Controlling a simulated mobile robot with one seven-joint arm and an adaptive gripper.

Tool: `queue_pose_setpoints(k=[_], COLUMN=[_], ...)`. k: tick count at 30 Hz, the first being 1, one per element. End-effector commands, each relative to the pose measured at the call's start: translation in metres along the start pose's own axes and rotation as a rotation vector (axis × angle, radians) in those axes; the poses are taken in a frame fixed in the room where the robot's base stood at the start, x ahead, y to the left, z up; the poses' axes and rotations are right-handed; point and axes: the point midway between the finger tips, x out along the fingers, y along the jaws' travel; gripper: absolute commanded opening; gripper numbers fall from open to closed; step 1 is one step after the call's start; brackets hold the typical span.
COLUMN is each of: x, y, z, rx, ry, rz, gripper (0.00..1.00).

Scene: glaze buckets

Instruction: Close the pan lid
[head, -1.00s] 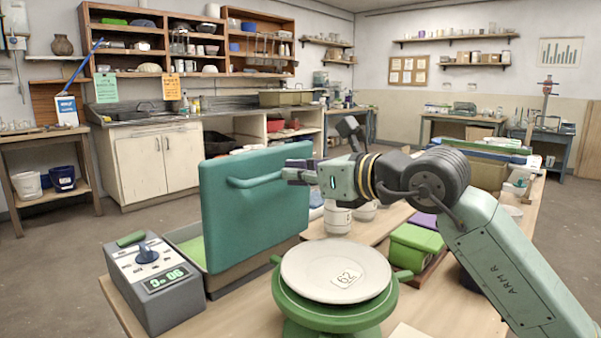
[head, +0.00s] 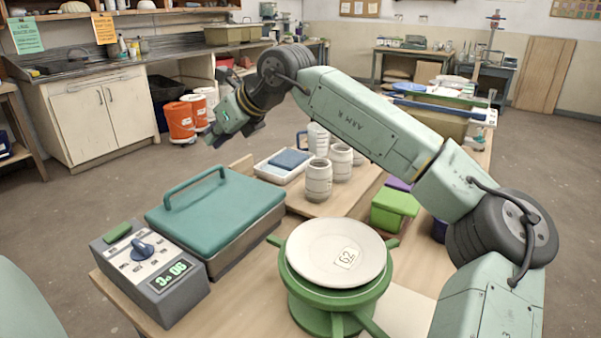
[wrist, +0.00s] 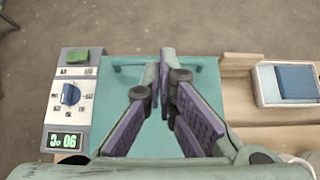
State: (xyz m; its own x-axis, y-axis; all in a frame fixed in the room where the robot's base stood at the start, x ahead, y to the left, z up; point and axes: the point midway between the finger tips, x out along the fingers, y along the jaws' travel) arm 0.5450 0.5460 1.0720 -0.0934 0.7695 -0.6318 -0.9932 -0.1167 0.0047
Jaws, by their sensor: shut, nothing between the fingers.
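The pan (head: 245,240) stands on the table at the left, beside a grey control box (head: 150,275) with a blue knob and a green display. Its teal lid (head: 220,210) lies flat over the pan, with the bar handle (head: 195,188) along its far left side. In the wrist view the lid (wrist: 205,85) lies below my fingers, and its handle (wrist: 122,68) is partly hidden behind them. My gripper (head: 212,138) is above and beyond the lid, apart from it in the head view. Its fingers (wrist: 163,75) are shut and empty.
A green stand with a white plate (head: 335,250) marked 62 is right of the pan. White jars (head: 318,180), a tray with a blue block (head: 288,160) and a green box (head: 393,208) are behind it. Orange buckets (head: 180,122) stand on the floor.

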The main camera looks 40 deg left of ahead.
Motion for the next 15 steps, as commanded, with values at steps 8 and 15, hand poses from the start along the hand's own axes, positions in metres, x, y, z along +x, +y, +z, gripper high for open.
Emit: queue_pose_setpoints(k=[8,15], x=[0.057,0.098], y=[0.001,-0.001], z=[0.005,0.000], rx=[-0.001,0.000], ry=[0.000,0.000], rz=[0.001,0.000], gripper=[0.00,0.00])
